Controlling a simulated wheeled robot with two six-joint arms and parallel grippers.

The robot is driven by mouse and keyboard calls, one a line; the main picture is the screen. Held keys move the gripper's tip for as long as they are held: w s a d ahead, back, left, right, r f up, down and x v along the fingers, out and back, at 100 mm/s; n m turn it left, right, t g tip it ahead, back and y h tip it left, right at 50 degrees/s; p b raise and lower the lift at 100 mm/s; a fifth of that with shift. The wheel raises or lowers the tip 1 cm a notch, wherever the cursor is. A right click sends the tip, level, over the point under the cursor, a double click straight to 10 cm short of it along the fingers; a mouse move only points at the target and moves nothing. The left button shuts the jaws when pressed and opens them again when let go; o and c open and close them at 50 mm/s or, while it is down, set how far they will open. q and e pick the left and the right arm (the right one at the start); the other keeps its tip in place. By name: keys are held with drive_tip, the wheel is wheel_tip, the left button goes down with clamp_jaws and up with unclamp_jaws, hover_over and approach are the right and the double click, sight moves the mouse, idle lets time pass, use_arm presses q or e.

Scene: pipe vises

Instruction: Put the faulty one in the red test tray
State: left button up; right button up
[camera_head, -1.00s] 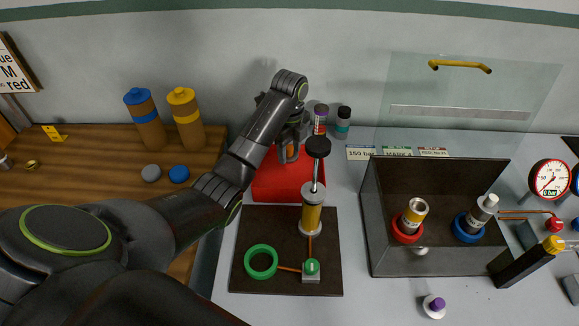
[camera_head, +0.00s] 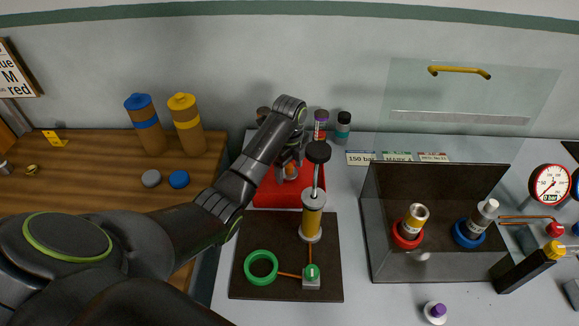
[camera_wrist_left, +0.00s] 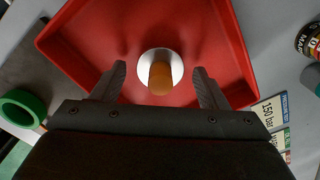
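My left gripper (camera_head: 290,158) is low over the red test tray (camera_head: 262,194). In the left wrist view its two fingers (camera_wrist_left: 160,76) are apart, on either side of a part (camera_wrist_left: 160,76) with an orange-brown body and a round silver flange. Gaps show between the part and both fingers. The part is in the red tray (camera_wrist_left: 90,45), seen end-on. In the head view the gripper mostly hides it and only a bit of orange (camera_head: 290,172) shows. Two other cylinders stand in the dark open box, one in a red ring (camera_head: 408,235), one in a blue ring (camera_head: 469,233). My right gripper is not in view.
A pump post (camera_head: 312,216) with a black knob and a green ring (camera_head: 261,267) are on the dark mat just before the tray. Small jars (camera_head: 343,128) stand behind right. A gauge (camera_head: 550,183) is far right. Bottles (camera_head: 186,125) stand on the wooden table.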

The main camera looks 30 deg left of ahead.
sight(290, 165)
use_arm(q)
drive_tip(key=shift+r, duration=0.25)
wheel_tip(290, 165, up, 5)
drive_tip(key=shift+w, duration=0.1)
wheel_tip(290, 165, up, 5)
drive_tip(key=p, duration=0.5)
drive_tip(key=shift+r+p, duration=0.95)
drive_tip(key=shift+p, duration=0.2)
drive_tip(key=shift+f, duration=0.1)
